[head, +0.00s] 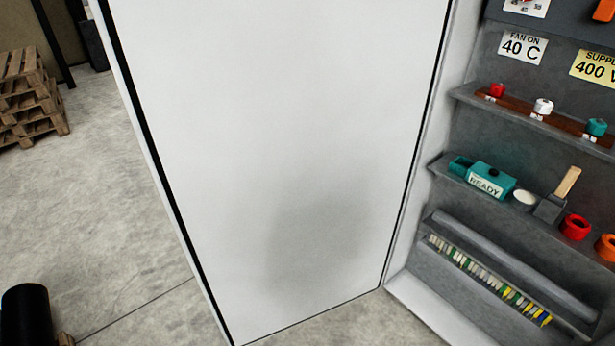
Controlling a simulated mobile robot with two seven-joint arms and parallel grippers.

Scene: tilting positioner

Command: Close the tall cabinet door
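The tall cabinet door (270,150) is a large white panel with a dark seal along its edges. It stands open, swung out to the left of the cabinet, and fills the middle of the head view. The cabinet (408,225) is at the right with its grey interior exposed. The door's top and any handle are out of view. Neither of my grippers shows in the head view. A soft dark shadow lies on the lower part of the door.
Wooden pallets (32,95) are stacked at the far left. A black cylinder (27,315) is at the lower left. Concrete floor (100,200) left of the door is mostly clear.

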